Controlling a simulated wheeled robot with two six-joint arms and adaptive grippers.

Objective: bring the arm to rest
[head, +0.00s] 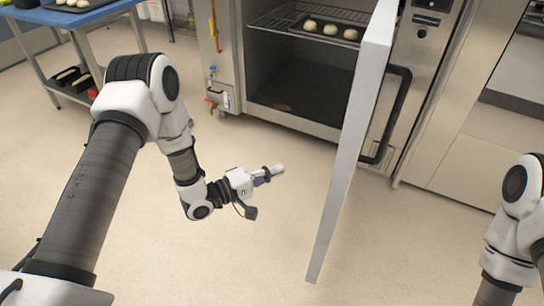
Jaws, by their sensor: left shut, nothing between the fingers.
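My left arm comes in from the left. Its gripper (276,171) is shut and empty, held in the air over the floor in front of the oven and left of the open door. My right arm shows only in part at the right edge. Its gripper is out of the picture.
The deck oven (300,88) stands at the back with its door (350,150) swung open toward me. A blue table (60,14) with a tray stands at the upper left. The floor (230,260) is clear.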

